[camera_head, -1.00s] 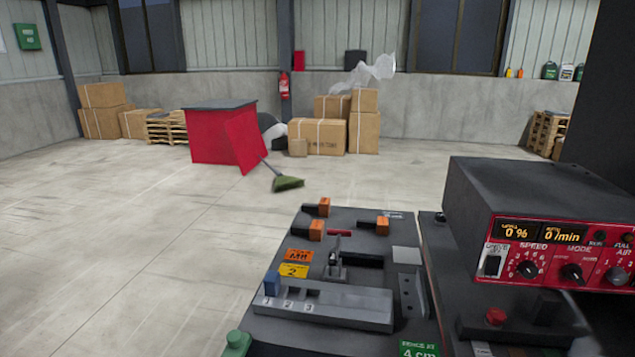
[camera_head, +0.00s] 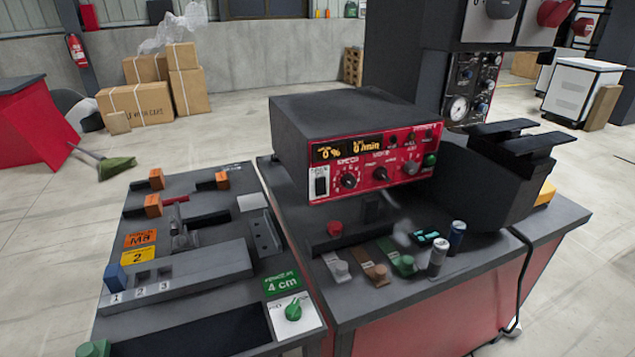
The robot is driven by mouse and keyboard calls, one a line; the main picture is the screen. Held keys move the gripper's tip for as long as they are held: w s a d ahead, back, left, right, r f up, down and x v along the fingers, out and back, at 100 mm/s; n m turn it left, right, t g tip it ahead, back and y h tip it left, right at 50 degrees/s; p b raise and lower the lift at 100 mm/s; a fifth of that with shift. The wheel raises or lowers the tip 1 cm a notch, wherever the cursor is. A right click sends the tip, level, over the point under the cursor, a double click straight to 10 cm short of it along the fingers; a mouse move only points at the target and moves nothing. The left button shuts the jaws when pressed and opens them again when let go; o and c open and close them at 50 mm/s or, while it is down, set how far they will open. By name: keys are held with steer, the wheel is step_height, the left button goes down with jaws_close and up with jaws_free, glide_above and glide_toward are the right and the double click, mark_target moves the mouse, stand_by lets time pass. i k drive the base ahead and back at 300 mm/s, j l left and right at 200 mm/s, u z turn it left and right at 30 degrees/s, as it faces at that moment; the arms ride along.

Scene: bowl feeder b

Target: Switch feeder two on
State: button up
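A dark control box with a red front panel (camera_head: 378,166) stands on the dark bench, right of the middle. Its displays (camera_head: 345,150) read "0 %" and what looks like "0 /min". A yellow label with "2" (camera_head: 139,255) lies on the left plate, below an orange "M8" label (camera_head: 141,239). My gripper is not in view.
A red button (camera_head: 335,229), several small parts and two small cylinders (camera_head: 437,257) are in front of the box. A black device (camera_head: 505,170) and cable stand to the right.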

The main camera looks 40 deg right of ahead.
mark_target(320, 184)
steer(key=i+j+z, duration=0.1)
steer(key=z, duration=0.25)
steer(key=i+j+z, duration=0.1)
steer(key=z, duration=0.25)
steer(key=i+j+z, duration=0.1)
steer(key=z, duration=0.25)
